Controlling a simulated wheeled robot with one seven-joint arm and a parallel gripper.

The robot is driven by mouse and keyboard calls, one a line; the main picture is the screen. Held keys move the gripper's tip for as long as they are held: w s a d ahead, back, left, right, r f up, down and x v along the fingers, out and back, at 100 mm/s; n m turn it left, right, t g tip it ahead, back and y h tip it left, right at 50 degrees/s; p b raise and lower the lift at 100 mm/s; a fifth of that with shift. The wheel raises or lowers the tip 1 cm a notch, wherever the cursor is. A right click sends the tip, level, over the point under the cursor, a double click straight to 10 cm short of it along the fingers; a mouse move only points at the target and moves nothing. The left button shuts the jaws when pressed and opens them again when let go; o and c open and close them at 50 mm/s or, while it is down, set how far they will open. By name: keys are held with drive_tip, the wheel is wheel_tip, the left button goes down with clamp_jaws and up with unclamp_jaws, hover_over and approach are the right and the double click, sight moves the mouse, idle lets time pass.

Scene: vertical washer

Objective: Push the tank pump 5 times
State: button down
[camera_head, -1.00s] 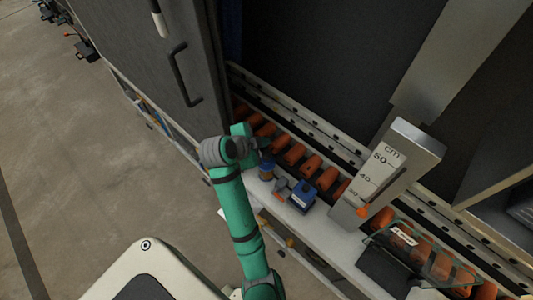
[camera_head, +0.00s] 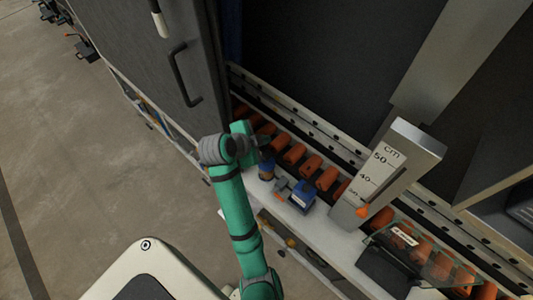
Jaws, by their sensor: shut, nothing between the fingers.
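My green arm reaches up from the bottom of the head view, and my gripper (camera_head: 264,150) is at its end, above the white ledge. Its fingers are small, dark and close together, with nothing seen between them. Just below the fingertips is a small blue and brown item (camera_head: 267,169), partly hidden by the gripper; it may be the tank pump, but I cannot tell for sure. I cannot tell whether the fingers touch it. To its right a blue box with a white label (camera_head: 302,196) and a small grey and orange part (camera_head: 281,187) sit on the ledge.
A row of orange rollers (camera_head: 311,165) runs behind the ledge (camera_head: 330,237). A metal post with a cm scale (camera_head: 388,172) stands to the right, beside a clear panel (camera_head: 421,253). A grey door with a black handle (camera_head: 183,75) is at upper left.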

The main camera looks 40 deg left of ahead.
drive_tip(key=shift+s+r, duration=0.1)
drive_tip(key=shift+r, duration=1.3)
hover_over(264, 156)
drive_tip(key=shift+s+d+f, duration=0.1)
drive_tip(key=shift+f, duration=4.25)
drive_tip(key=shift+f, duration=0.15)
drive_tip(key=shift+f, duration=0.3)
